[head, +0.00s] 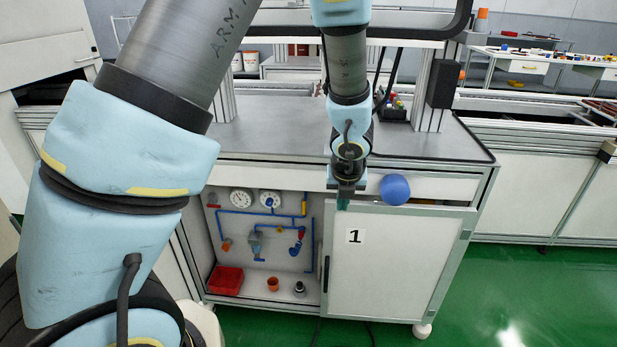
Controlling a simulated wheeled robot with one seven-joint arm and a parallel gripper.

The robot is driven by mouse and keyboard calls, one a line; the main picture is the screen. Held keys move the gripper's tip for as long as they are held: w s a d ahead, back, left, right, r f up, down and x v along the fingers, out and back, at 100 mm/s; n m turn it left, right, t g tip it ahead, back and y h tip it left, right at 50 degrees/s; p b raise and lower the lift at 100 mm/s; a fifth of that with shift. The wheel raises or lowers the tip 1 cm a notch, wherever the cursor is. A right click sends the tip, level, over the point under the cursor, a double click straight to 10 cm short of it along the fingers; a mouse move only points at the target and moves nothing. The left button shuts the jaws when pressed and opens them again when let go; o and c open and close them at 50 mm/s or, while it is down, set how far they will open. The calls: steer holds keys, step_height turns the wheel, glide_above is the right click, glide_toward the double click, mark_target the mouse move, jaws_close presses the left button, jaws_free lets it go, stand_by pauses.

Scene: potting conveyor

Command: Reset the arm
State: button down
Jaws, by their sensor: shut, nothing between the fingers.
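My arm comes in from the left and top of the head view, with blue padded covers over its grey links. My gripper (345,199) hangs pointing down in front of the cabinet (385,265), near the top edge of the white panel marked 1. Its fingers are together and I see nothing held between them. A blue ball-shaped knob (395,189) is just right of my gripper. I cannot tell whether the gripper touches the panel edge.
Left of the panel, an open bay holds gauges (241,198), blue pipes, a red bin (225,280) and a small orange pot (272,284). The grey worktop (270,125) above is mostly clear. Upright posts stand on it. Green floor (540,290) is free at right.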

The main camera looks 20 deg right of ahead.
steer(key=w+a+r+n+y, duration=0.1)
steer(key=w+a+r+n, duration=0.2)
steer(key=a+n, duration=0.6)
steer(key=w+a+r+n+y, duration=0.1)
steer(key=w+a+r+n, duration=0.15)
steer(key=a+n, duration=0.6)
steer(key=s+a+r+n+g, duration=0.1)
steer(key=s+a+r+n, duration=0.1)
steer(key=a+n, duration=0.6)
steer(key=s+a+r+n+g+p, duration=0.1)
steer(key=s+a+r+n, duration=0.2)
steer(key=n, duration=1.1)
steer(key=s+a, duration=0.2)
steer(key=a, duration=0.3)
steer(key=shift+s+r+h, duration=0.2)
steer(key=shift+r+h, duration=0.1)
steer(key=shift+r, duration=0.05)
steer(key=shift+a, duration=0.15)
